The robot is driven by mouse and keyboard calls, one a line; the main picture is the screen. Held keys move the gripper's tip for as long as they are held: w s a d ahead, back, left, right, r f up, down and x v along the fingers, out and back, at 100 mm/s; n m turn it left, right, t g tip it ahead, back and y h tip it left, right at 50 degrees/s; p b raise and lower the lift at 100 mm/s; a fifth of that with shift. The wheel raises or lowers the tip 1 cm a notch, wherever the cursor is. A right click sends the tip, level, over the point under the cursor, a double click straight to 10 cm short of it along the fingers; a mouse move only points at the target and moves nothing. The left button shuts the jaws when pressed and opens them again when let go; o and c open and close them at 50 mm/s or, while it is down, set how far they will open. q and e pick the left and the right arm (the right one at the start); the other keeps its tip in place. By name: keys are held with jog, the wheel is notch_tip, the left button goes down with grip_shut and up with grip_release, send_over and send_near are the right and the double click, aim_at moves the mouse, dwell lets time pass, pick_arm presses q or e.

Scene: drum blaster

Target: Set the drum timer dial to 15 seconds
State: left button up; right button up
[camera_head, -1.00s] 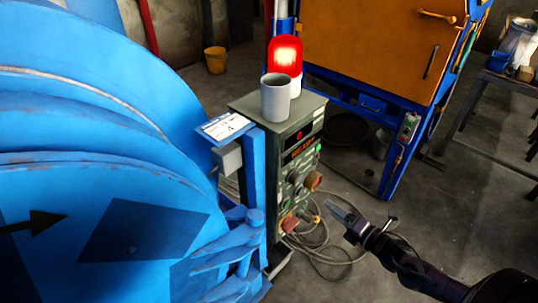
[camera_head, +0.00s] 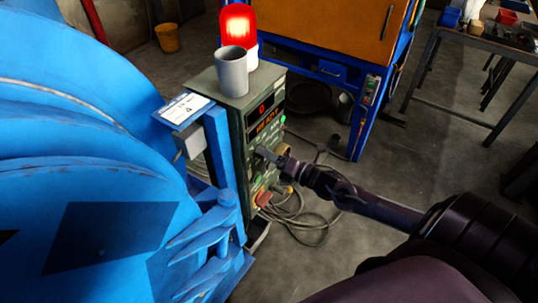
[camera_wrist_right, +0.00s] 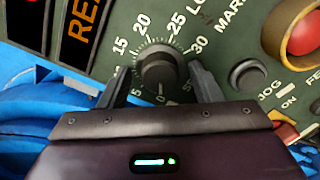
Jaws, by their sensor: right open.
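The timer dial (camera_wrist_right: 159,68) is a round black knob on the green control panel, central in the right wrist view. Numbers 15, 20, 25 and 30 run around its top, and 0 is below it. A small pale mark on its lower edge seems to face 0. My right gripper (camera_wrist_right: 163,86) is open, with one finger on each side of the dial; I cannot tell whether they touch it. In the head view, my right gripper (camera_head: 268,155) is against the panel front and hides the dial. My left gripper is not in view.
The control box (camera_head: 228,115) carries a grey cup (camera_head: 232,75) and a lit red beacon (camera_head: 238,25). Its red display (camera_head: 263,107) seems to read 0. A red button (camera_wrist_right: 303,33) and a black jog button (camera_wrist_right: 246,75) are right of the dial. The blue drum (camera_head: 90,130) stands left.

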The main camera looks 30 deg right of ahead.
jog(key=shift+c, duration=0.8)
jog(key=c, duration=0.8)
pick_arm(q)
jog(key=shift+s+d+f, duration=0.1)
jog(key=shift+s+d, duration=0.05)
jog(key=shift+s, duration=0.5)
pick_arm(e)
jog(key=shift+m, duration=0.4)
pick_arm(q)
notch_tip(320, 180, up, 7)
jog(key=p, duration=0.6)
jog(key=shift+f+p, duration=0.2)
jog(key=shift+p, duration=0.1)
pick_arm(e)
jog(key=shift+m, duration=11.4)
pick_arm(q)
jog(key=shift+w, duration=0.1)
pick_arm(e)
jog(key=shift+f, duration=0.1)
